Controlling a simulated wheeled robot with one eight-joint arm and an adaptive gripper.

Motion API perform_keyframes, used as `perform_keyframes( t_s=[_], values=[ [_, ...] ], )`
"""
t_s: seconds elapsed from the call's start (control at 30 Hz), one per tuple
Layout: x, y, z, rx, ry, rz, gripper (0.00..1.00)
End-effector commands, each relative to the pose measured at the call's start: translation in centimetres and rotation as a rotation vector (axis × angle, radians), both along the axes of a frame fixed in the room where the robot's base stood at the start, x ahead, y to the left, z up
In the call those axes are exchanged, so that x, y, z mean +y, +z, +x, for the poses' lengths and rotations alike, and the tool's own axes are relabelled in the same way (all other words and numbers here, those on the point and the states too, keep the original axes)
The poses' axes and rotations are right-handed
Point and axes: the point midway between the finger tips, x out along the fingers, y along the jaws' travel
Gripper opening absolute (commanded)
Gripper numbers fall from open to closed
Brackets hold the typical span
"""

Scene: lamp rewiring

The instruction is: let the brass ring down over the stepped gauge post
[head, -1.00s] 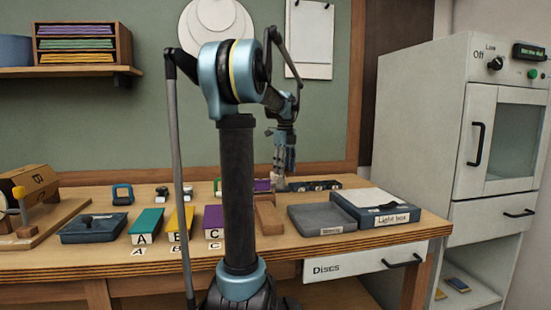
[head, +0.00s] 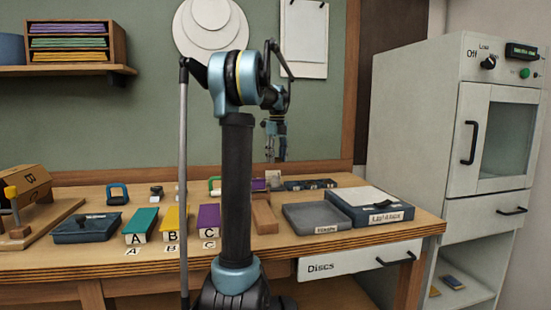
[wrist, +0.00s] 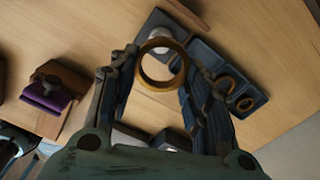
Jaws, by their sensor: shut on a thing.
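My gripper (wrist: 160,75) is shut on the brass ring (wrist: 145,76), held between its fingertips in the wrist view. The ring is too small to tell there.
A purple piece with a dark knob (wrist: 50,86) lies left in the wrist view.

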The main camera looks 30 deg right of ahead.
Motion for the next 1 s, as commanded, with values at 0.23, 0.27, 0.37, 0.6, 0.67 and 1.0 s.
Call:
perform_keyframes(
  t_s=[0.23, 0.27, 0.37, 0.6, 0.67, 1.0],
  values=[
    [0.0, -1.8, 0.0, 0.000, 0.001, 0.000, 0.22],
    [0.0, -2.1, 0.0, 0.000, 0.001, 0.000, 0.22],
    [0.0, -2.9, 0.0, 0.000, 0.001, 0.000, 0.22],
    [0.0, -4.7, 0.0, 0.000, 0.001, 0.000, 0.22],
    [0.0, -5.0, 0.0, 0.000, 0.001, 0.000, 0.22],
    [0.0, -6.0, -0.1, 0.000, 0.002, 0.000, 0.22]
  ],
)
